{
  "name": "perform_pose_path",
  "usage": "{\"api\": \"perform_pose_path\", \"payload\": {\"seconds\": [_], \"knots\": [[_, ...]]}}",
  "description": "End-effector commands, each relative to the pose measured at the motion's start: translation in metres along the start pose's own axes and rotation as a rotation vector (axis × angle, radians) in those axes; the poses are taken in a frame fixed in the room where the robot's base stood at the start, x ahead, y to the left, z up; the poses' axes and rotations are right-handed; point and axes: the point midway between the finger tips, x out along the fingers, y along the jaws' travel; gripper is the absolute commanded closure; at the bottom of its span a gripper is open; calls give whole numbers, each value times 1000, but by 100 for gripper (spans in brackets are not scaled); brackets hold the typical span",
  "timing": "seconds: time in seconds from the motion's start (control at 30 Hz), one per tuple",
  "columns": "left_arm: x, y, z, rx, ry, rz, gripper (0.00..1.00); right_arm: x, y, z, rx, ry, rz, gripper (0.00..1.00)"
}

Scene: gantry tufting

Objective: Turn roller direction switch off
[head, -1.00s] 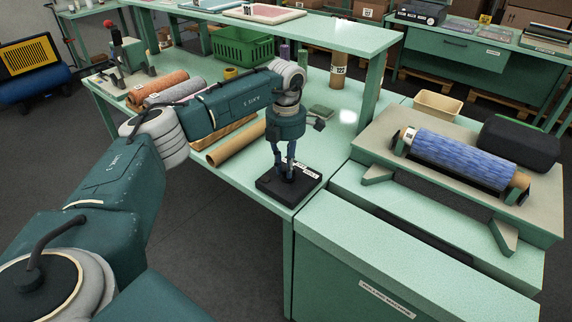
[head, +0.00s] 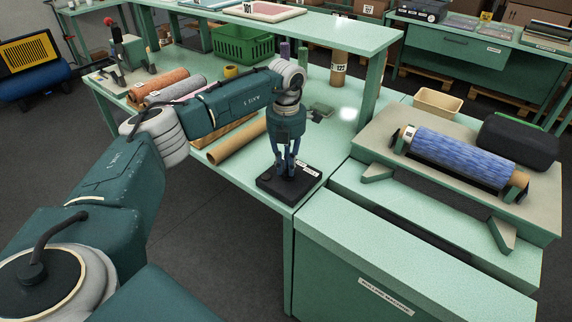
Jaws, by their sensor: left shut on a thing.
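A black switch box (head: 277,192) with a white label on top sits near the front corner of the green table. My left gripper (head: 286,174) points straight down over the box, its fingers closed at the top face. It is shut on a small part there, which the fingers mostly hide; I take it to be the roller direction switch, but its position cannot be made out. My right gripper is not in view.
Right of the box stands the rolling machine (head: 345,240) with a blue roll (head: 455,160) on its top. A cardboard tube (head: 237,142) and fabric rolls (head: 158,86) lie on the table (head: 330,158) behind and left. A tan tray (head: 438,104) stands at the right.

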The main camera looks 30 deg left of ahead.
Motion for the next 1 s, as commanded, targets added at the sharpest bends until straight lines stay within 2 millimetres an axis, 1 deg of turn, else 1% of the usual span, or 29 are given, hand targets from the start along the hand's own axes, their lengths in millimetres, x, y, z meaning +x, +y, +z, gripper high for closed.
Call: {"api": "perform_pose_path", "payload": {"seconds": [0.17,0.2,0.27,0.53,0.67,0.77,1.0], "knots": [[-3,1,2,0,-8,1,100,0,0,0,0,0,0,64],[-3,1,2,0,-8,1,75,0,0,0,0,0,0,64],[-2,1,2,0,-7,1,64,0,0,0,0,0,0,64],[-1,0,1,1,-4,0,64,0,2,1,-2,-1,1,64],[-8,0,2,1,-5,0,64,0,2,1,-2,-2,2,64],[-23,0,2,1,-7,0,64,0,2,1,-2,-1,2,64],[-75,0,2,1,-9,0,64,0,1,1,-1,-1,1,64]]}}
